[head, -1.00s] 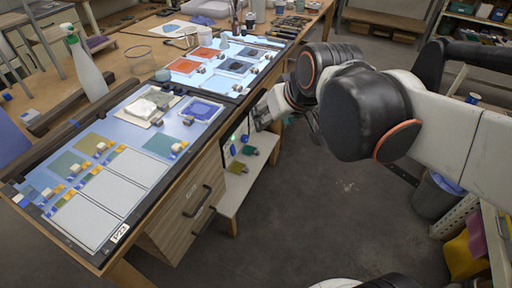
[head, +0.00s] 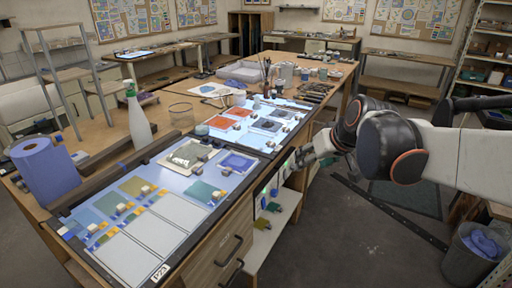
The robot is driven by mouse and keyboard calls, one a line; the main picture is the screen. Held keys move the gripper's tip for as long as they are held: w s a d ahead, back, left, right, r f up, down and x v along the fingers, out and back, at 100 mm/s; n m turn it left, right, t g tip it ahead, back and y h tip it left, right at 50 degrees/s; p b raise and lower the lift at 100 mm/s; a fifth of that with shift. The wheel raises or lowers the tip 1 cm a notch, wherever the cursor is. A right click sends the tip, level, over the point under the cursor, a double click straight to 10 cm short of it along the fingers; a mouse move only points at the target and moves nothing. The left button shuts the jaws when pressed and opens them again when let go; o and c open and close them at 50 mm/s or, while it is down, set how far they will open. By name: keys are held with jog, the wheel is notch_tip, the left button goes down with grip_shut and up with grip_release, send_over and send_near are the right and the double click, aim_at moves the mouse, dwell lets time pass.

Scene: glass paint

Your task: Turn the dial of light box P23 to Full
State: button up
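Light box P23 (head: 124,262) is the near panel on the long bench, with its P23 label (head: 160,272) at the front corner. Its surface glows pale blue and holds glass sheets and small blocks. I cannot make out its dial or any setting marks.
A second, brighter light box (head: 296,103) lies beyond P23. A white spray bottle (head: 138,122) and a blue paper roll (head: 46,170) stand at the left. Drawers (head: 222,258) and a low shelf (head: 272,232) are under the bench.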

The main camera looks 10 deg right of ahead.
aim_at(274, 193)
jog(key=w+d+f+n+y+b, duration=0.3)
jog(key=w+f+y, duration=0.4)
jog(key=w+f, duration=1.15)
jog(key=d+f+n+t+y, duration=0.1)
jog(key=d+f+n+y, duration=0.2)
jog(key=f, duration=0.6)
jog(key=d+f+n+t+y, duration=0.2)
jog(key=f+n+y, duration=0.15)
jog(key=f, duration=0.65)
jog(key=b+x, duration=0.4)
jog(key=x, duration=0.9)
jog(key=shift+f+b, duration=0.2)
jog(key=shift+b, duration=0.2)
jog(key=shift+w+h, duration=0.1)
jog(key=shift+h, duration=0.15)
jog(key=c, duration=1.1)
